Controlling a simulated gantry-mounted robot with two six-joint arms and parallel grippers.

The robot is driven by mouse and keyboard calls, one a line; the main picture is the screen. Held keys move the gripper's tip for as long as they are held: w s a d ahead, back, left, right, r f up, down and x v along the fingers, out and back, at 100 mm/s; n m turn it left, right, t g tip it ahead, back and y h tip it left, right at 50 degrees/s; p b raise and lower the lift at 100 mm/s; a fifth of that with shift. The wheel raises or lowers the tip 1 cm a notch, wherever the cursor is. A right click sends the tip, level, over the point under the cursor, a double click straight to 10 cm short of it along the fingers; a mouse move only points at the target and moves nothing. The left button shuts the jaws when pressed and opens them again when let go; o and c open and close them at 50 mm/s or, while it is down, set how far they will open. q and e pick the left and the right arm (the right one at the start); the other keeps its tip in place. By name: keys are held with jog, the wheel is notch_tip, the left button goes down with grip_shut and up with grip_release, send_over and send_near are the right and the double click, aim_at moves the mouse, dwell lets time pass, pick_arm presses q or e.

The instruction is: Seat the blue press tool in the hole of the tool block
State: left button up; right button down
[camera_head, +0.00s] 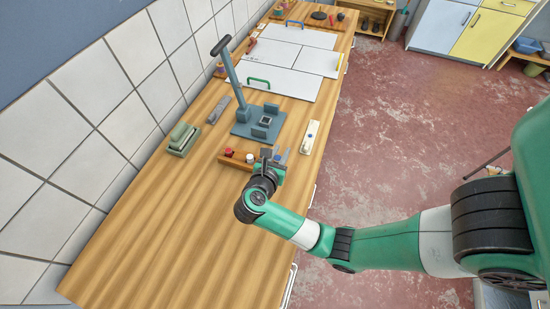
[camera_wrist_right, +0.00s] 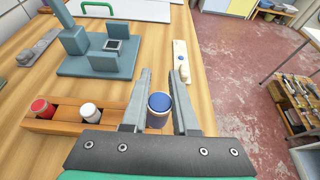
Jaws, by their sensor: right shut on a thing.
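The blue press tool (camera_wrist_right: 159,103) has a blue top and a pale lower body. It stands between the fingers of my right gripper (camera_wrist_right: 161,80), which is shut on it. The wooden tool block (camera_wrist_right: 62,125) is left of the gripper in the wrist view and also shows in the head view (camera_head: 238,162). A red-topped tool (camera_wrist_right: 41,107) and a white-topped tool (camera_wrist_right: 90,111) stand in it. The blue tool is at the block's right end; its lower end and any hole under it are hidden, so I cannot tell whether it is in the block. My left gripper is out of view.
A grey-blue press (camera_head: 243,128) with a tall lever stands beyond the block. A pale strip with a knob (camera_head: 309,138) lies to the right. A green stacked block (camera_head: 182,138) sits near the wall. The near part of the wooden table (camera_head: 165,235) is clear.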

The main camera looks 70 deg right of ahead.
jog(key=f, duration=0.1)
jog(key=w+d+f, duration=0.2)
jog(key=f, duration=0.1)
jog(key=shift+w+b, duration=0.2)
jog(key=shift+b, duration=0.1)
jog(key=shift+f, duration=1.6)
jog(key=c, duration=1.1)
grip_release()
jog(key=shift+f, duration=0.1)
jog(key=shift+c, duration=0.2)
jog(key=o, duration=0.5)
jog(key=shift+c, duration=0.2)
